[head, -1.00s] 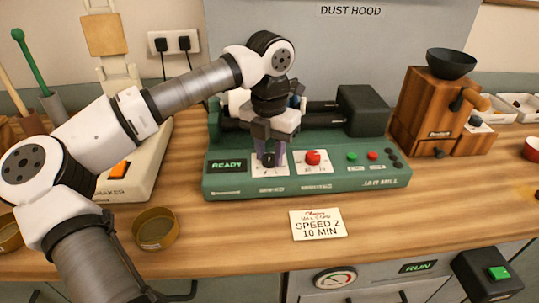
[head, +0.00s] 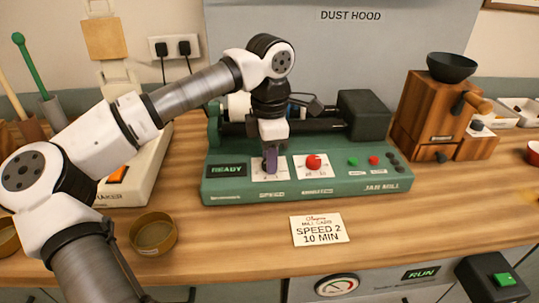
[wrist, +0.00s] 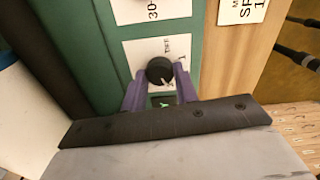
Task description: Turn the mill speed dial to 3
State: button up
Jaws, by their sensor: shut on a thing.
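The jar mill (head: 300,190) is a green machine on the wooden table, with a lit READY display (head: 227,170). Its speed dial is a black round knob (wrist: 160,69) on a white plate, between my purple fingers in the wrist view. My gripper (head: 270,160) points down onto that plate in the head view and is shut on the knob; it also shows in the wrist view (wrist: 160,92). The knob has a small pale mark near its lower right edge. My fingers hide part of the scale, and I cannot read the setting. In the head view the gripper hides the knob.
A red knob (head: 313,161) sits on the white plate to the right. Green (head: 352,161) and red (head: 374,160) buttons lie further right. A card (head: 320,230) reading SPEED 2, 10 MIN lies in front. A brown round dish (head: 153,234) stands front left.

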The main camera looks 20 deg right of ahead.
jog(key=shift+m, duration=0.5)
jog(key=o, duration=1)
jog(key=shift+c, duration=0.2)
notch_tip(320, 180, up, 14)
jog(key=shift+f, duration=0.15)
